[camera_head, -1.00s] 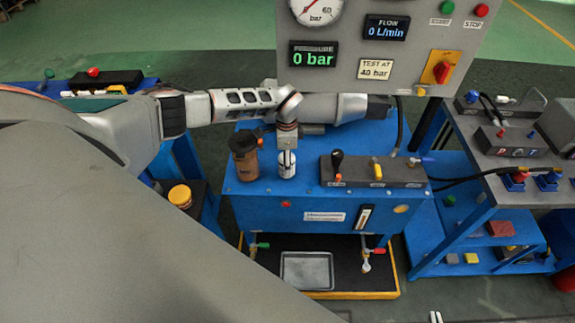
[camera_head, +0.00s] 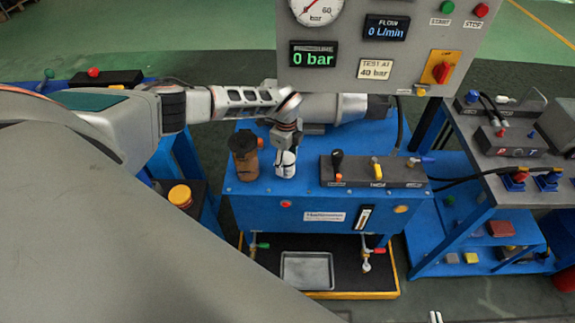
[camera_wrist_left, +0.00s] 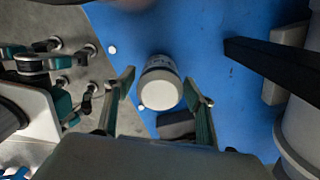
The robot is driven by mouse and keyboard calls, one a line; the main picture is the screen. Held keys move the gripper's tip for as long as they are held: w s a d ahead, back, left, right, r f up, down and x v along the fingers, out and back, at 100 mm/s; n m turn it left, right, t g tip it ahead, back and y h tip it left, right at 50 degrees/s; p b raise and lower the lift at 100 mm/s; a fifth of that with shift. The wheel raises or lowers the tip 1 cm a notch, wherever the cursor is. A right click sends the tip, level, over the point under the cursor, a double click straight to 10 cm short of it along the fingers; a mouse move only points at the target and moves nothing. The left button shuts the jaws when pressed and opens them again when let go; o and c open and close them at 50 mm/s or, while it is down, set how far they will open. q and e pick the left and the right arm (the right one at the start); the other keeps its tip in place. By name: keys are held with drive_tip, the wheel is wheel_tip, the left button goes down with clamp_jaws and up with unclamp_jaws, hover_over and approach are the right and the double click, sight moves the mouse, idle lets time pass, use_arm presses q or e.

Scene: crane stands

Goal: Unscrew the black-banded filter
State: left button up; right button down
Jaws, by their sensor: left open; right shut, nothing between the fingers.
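The white filter with a dark band (camera_head: 286,167) stands on the blue bench top. In the left wrist view its round white end (camera_wrist_left: 160,93) faces the camera, with the dark band (camera_wrist_left: 159,64) behind it. My left gripper (camera_head: 287,150) is at the filter from above, its fingers partly hiding it in the head view. In the left wrist view my left gripper's fingers (camera_wrist_left: 162,84) are open, one on each side of the filter, with gaps showing.
A brown cylinder with a dark top (camera_head: 244,160) stands close left of the filter. A dark valve block (camera_head: 372,174) with levers is to the right. The gauge panel (camera_head: 340,70) rises behind. A metal tray (camera_head: 307,270) lies below the bench front.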

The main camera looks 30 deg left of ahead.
use_arm(q)
drive_tip(key=m, duration=2.4)
drive_tip(key=shift+b, duration=0.3)
idle(0.3)
drive_tip(key=c, duration=1.1)
drive_tip(key=shift+c, duration=0.7)
drive_tip(key=shift+r, duration=0.15)
